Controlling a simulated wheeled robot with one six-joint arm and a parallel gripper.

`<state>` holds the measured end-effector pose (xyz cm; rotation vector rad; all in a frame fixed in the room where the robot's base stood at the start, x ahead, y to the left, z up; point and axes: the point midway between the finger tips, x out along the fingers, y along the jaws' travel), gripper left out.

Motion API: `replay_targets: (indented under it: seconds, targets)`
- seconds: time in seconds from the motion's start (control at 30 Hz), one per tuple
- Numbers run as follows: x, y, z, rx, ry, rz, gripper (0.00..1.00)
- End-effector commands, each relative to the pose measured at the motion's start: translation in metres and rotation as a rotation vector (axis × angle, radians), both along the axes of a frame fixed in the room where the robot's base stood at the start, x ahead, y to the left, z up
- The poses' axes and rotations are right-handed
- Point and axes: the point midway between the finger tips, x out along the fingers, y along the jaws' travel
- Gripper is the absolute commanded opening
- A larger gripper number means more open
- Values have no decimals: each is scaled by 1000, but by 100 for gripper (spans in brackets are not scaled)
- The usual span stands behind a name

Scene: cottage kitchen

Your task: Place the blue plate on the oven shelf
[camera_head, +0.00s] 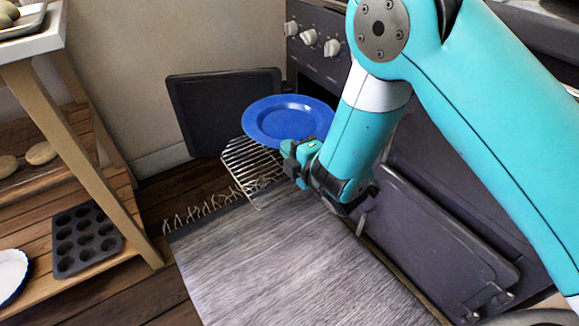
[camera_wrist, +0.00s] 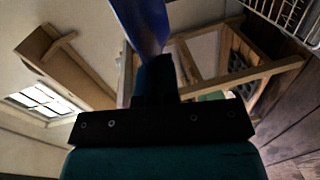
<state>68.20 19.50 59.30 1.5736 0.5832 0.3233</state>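The blue plate (camera_head: 287,120) is held roughly level in front of the oven, above a wire oven shelf (camera_head: 250,166) that sticks out of the oven. My gripper (camera_head: 299,152) is shut on the near rim of the plate. In the wrist view the blue plate (camera_wrist: 146,24) shows edge-on between the fingers (camera_wrist: 153,75). From the head view the plate covers the back part of the shelf. The gap between plate and shelf is hard to judge. The oven's inside is mostly hidden by the plate and my arm.
An open oven door (camera_head: 222,105) stands at the left, and another dark door (camera_head: 440,240) is at the lower right. Knobs (camera_head: 320,43) line the stove front. A grey rug (camera_head: 285,255) covers the floor. A wooden shelf unit with a muffin tin (camera_head: 85,238) stands at the left.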

Motion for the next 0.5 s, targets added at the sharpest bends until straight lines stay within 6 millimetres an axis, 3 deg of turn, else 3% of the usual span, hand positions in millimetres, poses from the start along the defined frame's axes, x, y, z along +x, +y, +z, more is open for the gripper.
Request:
replay_targets:
  seconds: [0.2,0.5]
  targets:
    - [0,1,-4,-1,-7,5,0]
    - [0,0,-65,0,-6,4,0]
